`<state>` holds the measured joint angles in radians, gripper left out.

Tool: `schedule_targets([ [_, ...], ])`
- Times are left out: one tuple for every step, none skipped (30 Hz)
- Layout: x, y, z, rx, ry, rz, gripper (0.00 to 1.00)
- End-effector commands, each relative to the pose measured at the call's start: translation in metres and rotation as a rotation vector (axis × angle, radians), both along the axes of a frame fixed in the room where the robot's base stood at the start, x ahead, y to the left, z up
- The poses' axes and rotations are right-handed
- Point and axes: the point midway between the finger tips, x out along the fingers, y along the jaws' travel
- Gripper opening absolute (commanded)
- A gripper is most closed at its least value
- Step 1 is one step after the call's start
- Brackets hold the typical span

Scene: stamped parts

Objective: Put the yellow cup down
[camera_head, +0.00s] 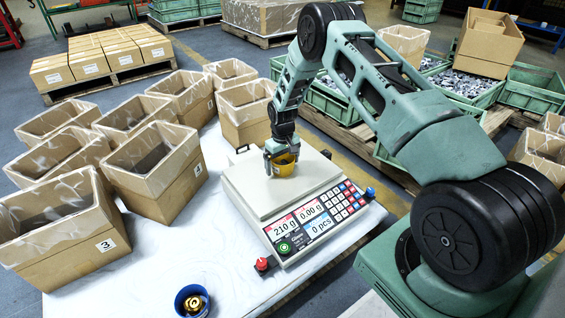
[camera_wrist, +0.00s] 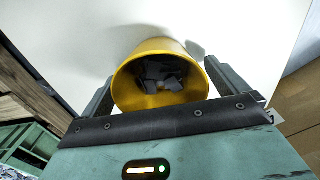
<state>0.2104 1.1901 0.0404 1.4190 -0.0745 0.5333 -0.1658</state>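The yellow cup (camera_head: 284,165) is at the scale's pale weighing plate (camera_head: 262,190), near its upper middle in the head view. In the wrist view the yellow cup (camera_wrist: 158,75) shows its open mouth, with several dark metal pieces inside. My gripper (camera_head: 282,152) has one finger on each side of the cup. The scale's displays (camera_head: 303,217) read 210 g, 0.00 g and 0 pcs.
Several lined cardboard boxes (camera_head: 155,170) stand left of and behind the scale. A blue cup (camera_head: 192,301) with brass-coloured contents stands at the white table's (camera_head: 150,265) front. A red button (camera_head: 263,264) sits by the scale's front corner. Green crates (camera_head: 465,88) of parts stand behind right.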

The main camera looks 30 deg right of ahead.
Motion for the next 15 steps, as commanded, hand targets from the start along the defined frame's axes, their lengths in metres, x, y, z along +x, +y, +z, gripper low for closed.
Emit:
schedule_targets([
  [0.0,0.0,0.0,0.0,0.0,0.0,0.99],
  [0.0,0.0,0.0,0.0,0.0,0.0,0.99],
  [0.0,0.0,0.0,0.0,0.0,0.0,0.99],
  [0.0,0.0,0.0,0.0,0.0,0.0,0.99],
  [0.0,0.0,0.001,0.0,0.0,0.0,0.99],
  [0.0,0.0,0.002,0.0,0.0,0.0,0.99],
  [0.0,0.0,0.004,0.0,-0.001,0.0,0.99],
  [0.0,0.0,0.007,0.0,-0.001,0.0,0.99],
  [0.0,0.0,0.011,0.0,-0.001,0.0,0.99],
  [0.0,0.0,0.016,0.0,-0.001,0.0,0.99],
  [0.0,0.0,0.021,0.0,-0.001,0.0,0.99],
  [0.0,0.0,0.028,0.0,-0.001,0.0,0.99],
  [0.0,0.0,0.034,0.0,-0.001,0.0,0.99],
  [0.001,0.0,0.041,-0.001,-0.002,0.0,0.99],
  [0.001,0.0,0.05,-0.001,-0.003,0.0,0.99],
])
